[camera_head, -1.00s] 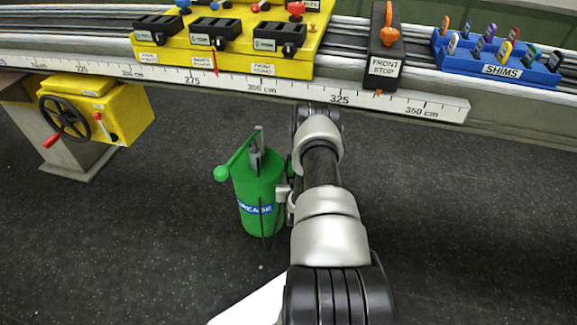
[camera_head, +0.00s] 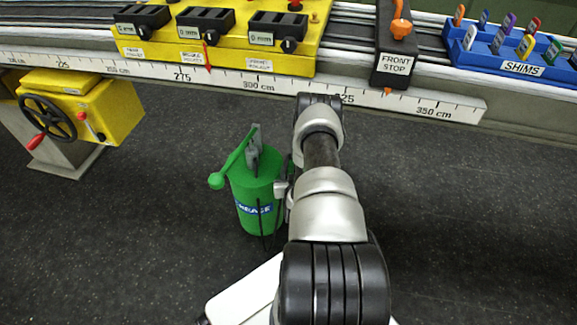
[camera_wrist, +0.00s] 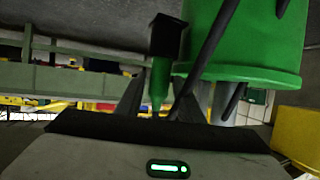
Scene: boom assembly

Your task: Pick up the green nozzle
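I cannot tell whether a finger touches the nozzle. In the head view the grease drum (camera_head: 255,190) stands on the floor with its green lever handle (camera_head: 217,180) to the left. My arm reaches to its right side; the nozzle and fingertips are not clear there.
A beam with a centimetre scale (camera_head: 225,77) crosses above the drum, carrying a yellow block (camera_head: 330,8), the front stop (camera_head: 395,55) and a blue shims tray (camera_head: 480,58). A yellow handwheel box (camera_head: 110,105) is at left. Black hoses (camera_wrist: 208,48) hang close beside the nozzle.

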